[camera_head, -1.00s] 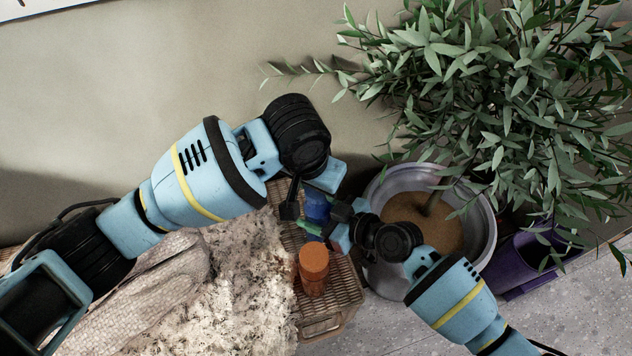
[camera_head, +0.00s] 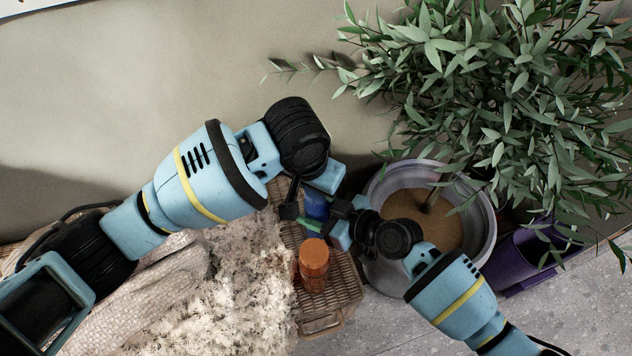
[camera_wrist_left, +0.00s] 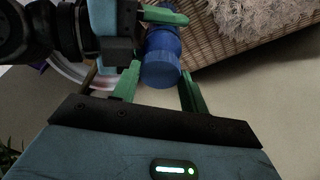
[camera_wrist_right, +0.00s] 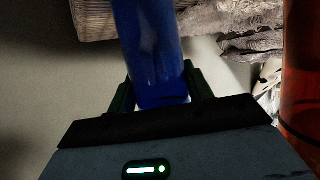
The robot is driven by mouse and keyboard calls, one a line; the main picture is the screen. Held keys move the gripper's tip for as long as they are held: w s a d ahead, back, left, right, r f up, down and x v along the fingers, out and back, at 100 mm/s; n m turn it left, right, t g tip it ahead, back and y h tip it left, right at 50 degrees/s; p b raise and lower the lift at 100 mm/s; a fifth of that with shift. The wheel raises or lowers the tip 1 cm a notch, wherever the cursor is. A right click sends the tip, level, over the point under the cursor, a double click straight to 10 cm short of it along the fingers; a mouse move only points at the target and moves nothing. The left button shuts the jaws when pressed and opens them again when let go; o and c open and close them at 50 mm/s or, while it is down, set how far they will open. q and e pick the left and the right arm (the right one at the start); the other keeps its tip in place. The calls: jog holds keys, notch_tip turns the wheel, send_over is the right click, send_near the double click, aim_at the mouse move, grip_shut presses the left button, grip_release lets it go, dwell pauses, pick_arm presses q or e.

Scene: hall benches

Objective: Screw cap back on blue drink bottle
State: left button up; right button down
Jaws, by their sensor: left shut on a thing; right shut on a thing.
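The blue drink bottle (camera_head: 317,205) is on the wicker bench and partly hidden by my grippers. In the left wrist view a darker blue cap (camera_wrist_left: 160,75) is at the bottle's near end, in line with the body (camera_wrist_left: 163,42). I cannot tell how far it is threaded. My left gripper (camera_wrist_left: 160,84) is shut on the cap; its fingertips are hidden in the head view. My right gripper (camera_head: 312,226) is shut on the bottle body from the right side. In the right wrist view the blue body (camera_wrist_right: 150,45) runs up from between its green fingers.
An orange bottle (camera_head: 313,265) stands on the wicker bench (camera_head: 335,285) close to my right gripper. A pale fluffy throw (camera_head: 240,290) covers the bench at left.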

pick_arm(q)
jog(key=m+h, duration=0.1)
jog(key=m, duration=0.3)
jog(key=shift+w+a+m+g, duration=0.1)
jog(key=shift+m+g, duration=0.3)
jog(key=m+g, duration=0.1)
jog(key=m, duration=0.4)
jog(key=shift+w+m+h, duration=0.15)
jog(key=shift+m+h, duration=0.15)
jog(key=m+g, duration=0.1)
jog(key=m, duration=0.4)
jog(key=shift+w+m+g, duration=0.15)
jog(key=shift+m+g, duration=0.15)
jog(key=shift+g, duration=0.1)
jog(key=m+g+y, duration=0.1)
jog(key=m, duration=0.4)
jog(key=shift+w+m, duration=0.1)
jog(key=shift+m, duration=0.3)
jog(key=m, duration=0.3)
jog(key=m+y, duration=0.1)
jog(key=shift+d+g, duration=0.25)
jog(key=shift+g, duration=0.15)
jog(key=m+y, duration=0.1)
jog(key=m, duration=0.4)
jog(key=shift+d, duration=0.1)
jog(key=m+y, duration=0.1)
jog(key=m, duration=0.2)
jog(key=shift+d, duration=0.1)
jog(key=m+y, duration=0.1)
jog(key=m, duration=0.4)
